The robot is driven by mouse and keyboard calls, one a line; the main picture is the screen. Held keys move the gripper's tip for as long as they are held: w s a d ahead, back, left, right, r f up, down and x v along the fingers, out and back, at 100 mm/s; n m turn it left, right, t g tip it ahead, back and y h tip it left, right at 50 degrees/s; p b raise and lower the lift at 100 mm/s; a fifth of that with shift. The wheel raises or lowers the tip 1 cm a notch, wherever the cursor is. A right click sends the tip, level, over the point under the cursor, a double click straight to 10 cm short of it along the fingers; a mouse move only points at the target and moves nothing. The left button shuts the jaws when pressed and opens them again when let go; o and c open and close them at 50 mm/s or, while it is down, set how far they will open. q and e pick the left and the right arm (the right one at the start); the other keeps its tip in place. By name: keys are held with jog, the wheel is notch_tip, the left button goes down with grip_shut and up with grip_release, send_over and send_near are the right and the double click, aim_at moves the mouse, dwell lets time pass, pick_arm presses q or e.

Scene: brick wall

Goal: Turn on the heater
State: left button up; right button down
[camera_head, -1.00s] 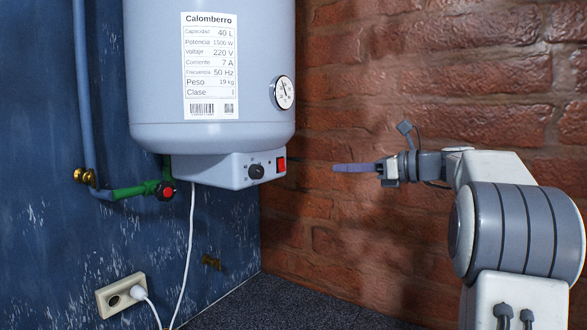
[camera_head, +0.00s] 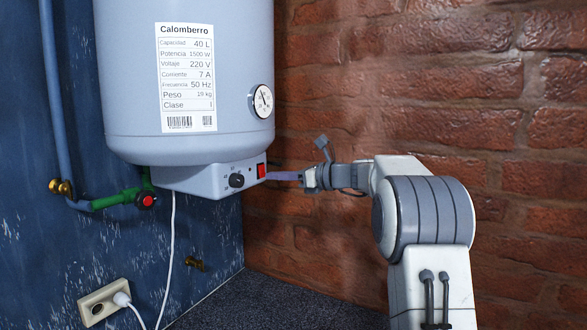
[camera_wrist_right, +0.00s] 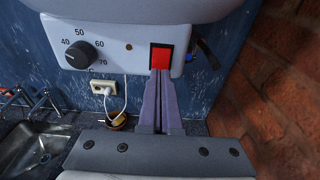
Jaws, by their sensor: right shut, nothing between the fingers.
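The heater (camera_head: 190,70) is a pale blue-grey tank on the wall with a control box (camera_head: 200,181) under it. The box carries a black dial (camera_head: 236,180) and a red switch (camera_head: 261,170). My right gripper (camera_head: 272,176) is shut and empty, with its purple fingers pointing left at the switch. In the right wrist view the fingertips (camera_wrist_right: 160,74) overlap the lower edge of the red switch (camera_wrist_right: 160,56); I cannot tell whether they touch it. The dial (camera_wrist_right: 79,54) is to the left there. My left gripper is not in view.
A green pipe valve with a red knob (camera_head: 147,200) sits left of the control box. A white plug is in the wall socket (camera_head: 103,302), with a cord rising to the heater. The brick wall (camera_head: 440,110) is behind my right arm. A sink (camera_wrist_right: 38,150) shows at lower left in the wrist view.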

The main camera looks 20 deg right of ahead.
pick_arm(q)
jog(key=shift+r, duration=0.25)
pick_arm(e)
jog(key=shift+w+a+f, duration=0.1)
jog(key=shift+w+a, duration=0.2)
jog(key=shift+w, duration=0.15)
jog(key=shift+w+a, duration=0.15)
jog(key=shift+f, duration=0.1)
jog(key=shift+s+d, duration=0.2)
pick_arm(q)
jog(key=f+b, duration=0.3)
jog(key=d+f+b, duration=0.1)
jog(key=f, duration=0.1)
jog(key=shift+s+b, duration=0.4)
pick_arm(e)
jog(key=s+d+f, duration=0.1)
jog(key=s+d, duration=0.7)
jog(key=s, duration=0.2)
jog(key=shift+s+d+f, duration=0.15)
jog(key=shift+s+f, duration=0.15)
jog(key=shift+s, duration=0.05)
